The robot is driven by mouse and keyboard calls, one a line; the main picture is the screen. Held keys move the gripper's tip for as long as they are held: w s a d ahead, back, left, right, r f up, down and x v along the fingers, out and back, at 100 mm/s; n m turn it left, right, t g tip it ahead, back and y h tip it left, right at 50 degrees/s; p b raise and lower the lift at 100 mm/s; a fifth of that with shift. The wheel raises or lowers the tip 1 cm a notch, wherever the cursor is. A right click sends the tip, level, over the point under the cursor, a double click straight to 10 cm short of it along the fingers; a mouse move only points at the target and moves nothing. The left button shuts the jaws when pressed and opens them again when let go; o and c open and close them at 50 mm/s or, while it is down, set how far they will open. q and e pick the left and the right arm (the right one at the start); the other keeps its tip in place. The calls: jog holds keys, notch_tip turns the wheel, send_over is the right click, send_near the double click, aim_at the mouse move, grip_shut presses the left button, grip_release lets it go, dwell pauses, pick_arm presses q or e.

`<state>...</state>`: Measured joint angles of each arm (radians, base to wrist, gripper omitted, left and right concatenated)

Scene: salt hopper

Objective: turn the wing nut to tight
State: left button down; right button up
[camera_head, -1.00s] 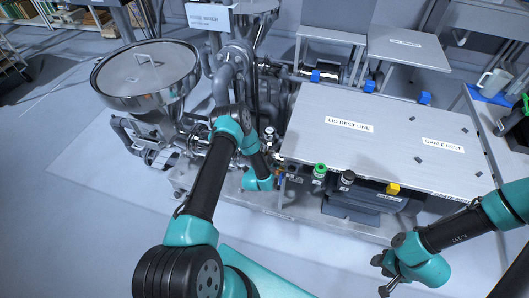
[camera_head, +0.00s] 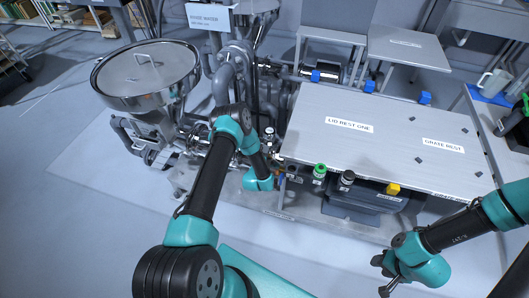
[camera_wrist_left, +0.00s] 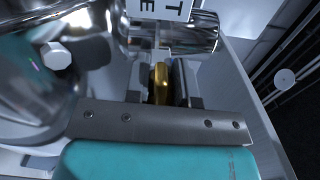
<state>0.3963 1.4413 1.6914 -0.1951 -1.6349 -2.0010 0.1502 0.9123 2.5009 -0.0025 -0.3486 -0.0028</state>
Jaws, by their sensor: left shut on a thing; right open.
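The wing nut seems to be the brass-coloured piece (camera_wrist_left: 161,84) between the jaws in the left wrist view; its full shape is hidden. My left gripper (camera_wrist_left: 160,88) is shut on it, with a finger on either side. It sits just in front of a shiny metal pipe or clamp (camera_wrist_left: 200,32). In the head view my left gripper (camera_head: 277,171) is low beside the front left corner of the bench, and the nut is too small to make out. My right gripper (camera_head: 384,277) is open and empty at the lower right, away from the bench.
A steel hopper with a round lid (camera_head: 147,70) stands at the left, with pipes beside it. The metal bench top (camera_head: 385,140) bears rest labels and is otherwise largely clear. Green (camera_head: 320,171), black (camera_head: 347,178) and yellow (camera_head: 393,188) controls line its front edge.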

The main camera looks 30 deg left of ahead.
pick_arm(q)
jog(key=c, duration=1)
grip_release()
jog(key=shift+o, duration=0.2)
jog(key=shift+s, duration=0.1)
